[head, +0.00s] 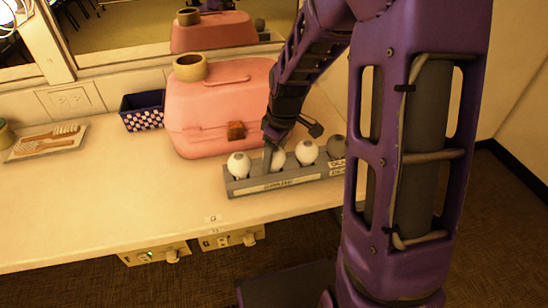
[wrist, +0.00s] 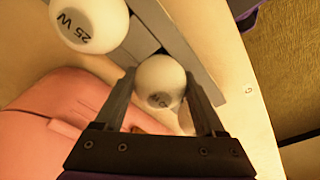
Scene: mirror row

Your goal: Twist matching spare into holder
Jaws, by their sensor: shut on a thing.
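A grey spares tray (head: 290,184) on the counter holds a row of bulbs. A white bulb (head: 239,165) stands at its left end, another white bulb (head: 307,151) right of the middle, and a grey bulb (head: 337,147) at the right. My gripper (head: 273,146) reaches down into the row, shut on the white bulb second from the left (wrist: 160,82). In the wrist view its fingers sit on both sides of that bulb, whose printed mark is unreadable. A neighbouring bulb (wrist: 90,22) reads "25 W". Whether the held bulb is clear of its slot I cannot tell. No empty holder is clearly visible.
A pink case (head: 220,110) with a tape roll (head: 190,67) on top stands right behind the tray. A patterned basket (head: 142,111) and a tray of brushes (head: 46,141) are farther left. The counter's front left is clear. Bright lamps (head: 8,18) show at top left.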

